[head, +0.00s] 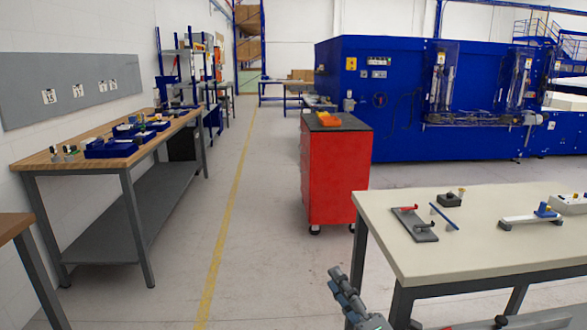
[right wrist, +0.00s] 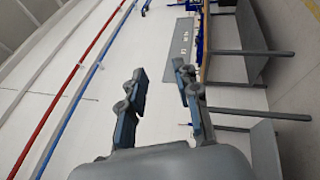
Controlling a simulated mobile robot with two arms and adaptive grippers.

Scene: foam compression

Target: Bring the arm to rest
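My right gripper (head: 346,292) shows at the bottom centre of the head view, in front of the near left corner of the beige table. It is over open floor and touches nothing. In the right wrist view my right gripper (right wrist: 160,84) has its two fingers well apart, with nothing between them. Behind the fingers are a white wall and, turned on its side, the workbench. My left gripper is in neither view.
A beige table (head: 450,255) at right carries a grey clamp-like fixture (head: 414,225) and small parts. A red cabinet (head: 336,180) stands mid-floor. A wooden workbench (head: 60,160) with blue bins (head: 105,149) runs along the left wall. The floor between is clear.

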